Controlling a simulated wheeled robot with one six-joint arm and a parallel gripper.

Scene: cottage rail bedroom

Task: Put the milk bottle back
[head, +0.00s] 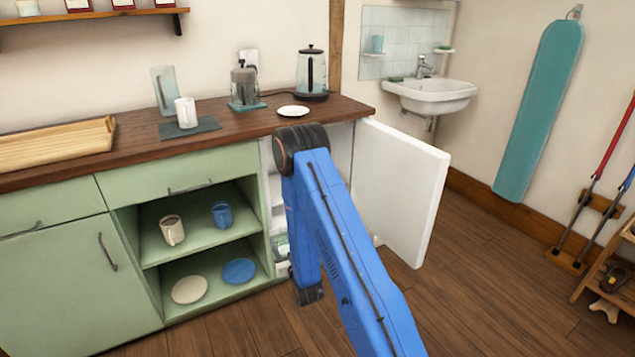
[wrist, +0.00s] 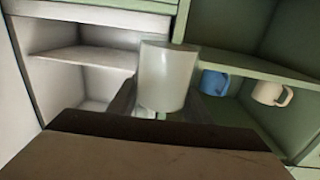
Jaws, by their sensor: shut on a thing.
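The wrist view appears upside down. In it, the bottle is in front of the opening of a small white fridge (wrist: 85,78) and the green shelf unit beside it. I cannot tell whether the bottle touches a shelf. In the head view, the fridge (head: 270,190) stands open under the counter, with its white door (head: 400,190) swung out to the right. My blue arm hides the gripper and bottle there.
Green open shelves (head: 205,245) left of the fridge hold a cream mug (head: 172,231), a blue mug (head: 221,215) and two plates. The wooden counter (head: 230,128) above carries a kettle (head: 312,75) and other items.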

